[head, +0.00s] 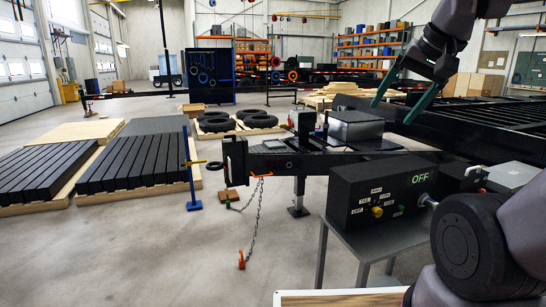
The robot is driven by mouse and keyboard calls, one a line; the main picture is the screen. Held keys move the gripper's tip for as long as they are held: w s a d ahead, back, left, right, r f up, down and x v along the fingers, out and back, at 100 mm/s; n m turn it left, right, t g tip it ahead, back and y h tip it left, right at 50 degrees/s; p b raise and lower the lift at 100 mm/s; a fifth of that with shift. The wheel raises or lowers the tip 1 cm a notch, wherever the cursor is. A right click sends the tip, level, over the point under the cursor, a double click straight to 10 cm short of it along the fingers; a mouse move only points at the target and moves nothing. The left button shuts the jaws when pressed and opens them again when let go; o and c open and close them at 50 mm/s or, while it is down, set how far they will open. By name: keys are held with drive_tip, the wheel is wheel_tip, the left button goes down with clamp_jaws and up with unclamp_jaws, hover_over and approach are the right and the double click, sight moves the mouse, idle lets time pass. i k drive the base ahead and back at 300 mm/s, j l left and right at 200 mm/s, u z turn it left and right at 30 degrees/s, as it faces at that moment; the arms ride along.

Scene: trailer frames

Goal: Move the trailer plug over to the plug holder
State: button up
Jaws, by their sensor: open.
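My gripper (391,114) hangs at the upper right of the head view, its two dark green fingers spread and pointing down. Nothing shows between them. I cannot make out the trailer plug for certain. A small yellow and black piece (208,165) shows at a thin blue stand (190,170), left of the black trailer tongue (300,160); whether this is the plug or the plug holder I cannot tell. A silver round fitting (427,201) sits at the right side of a black control box (385,192) reading OFF. My gripper is apart from all of these.
The control box stands on a grey table (372,240) in front of the trailer. A chain with an orange hook (242,260) hangs from the tongue. Pallets of black beams (115,165) and tires (235,120) stand left. The floor at front left is clear.

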sight(425, 201)
drive_tip(key=z, duration=1)
